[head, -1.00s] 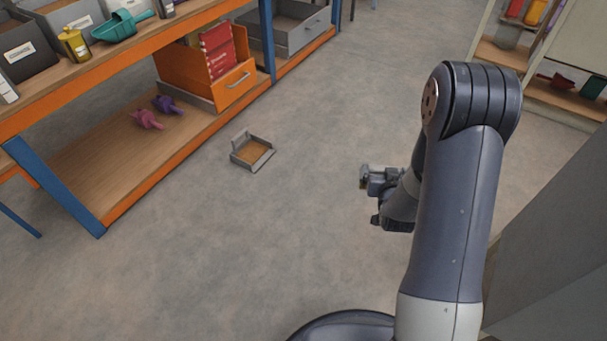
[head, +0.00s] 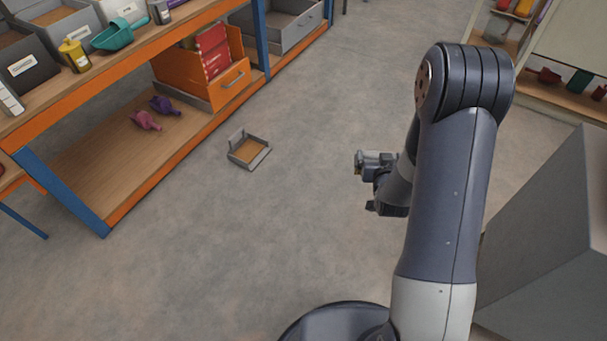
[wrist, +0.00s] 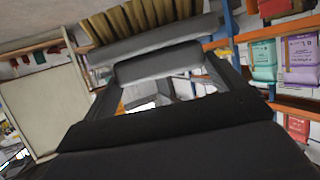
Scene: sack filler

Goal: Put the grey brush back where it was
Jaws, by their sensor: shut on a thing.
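My gripper (head: 368,184) hangs over open floor in the middle of the head view, partly hidden by my arm. In the wrist view my gripper (wrist: 160,82) is shut on the grey brush (wrist: 155,42). The brush has a grey body and a row of tan bristles along the top of that view. Its far ends and handle are hard to make out. I cannot tell which spot the brush came from.
A shelf (head: 105,195) with bins, scoops and an orange drawer box (head: 197,72) stands left. A small grey tray (head: 262,158) lies on the floor. A big grey block (head: 550,240) is close on the right, another shelf (head: 555,95) behind.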

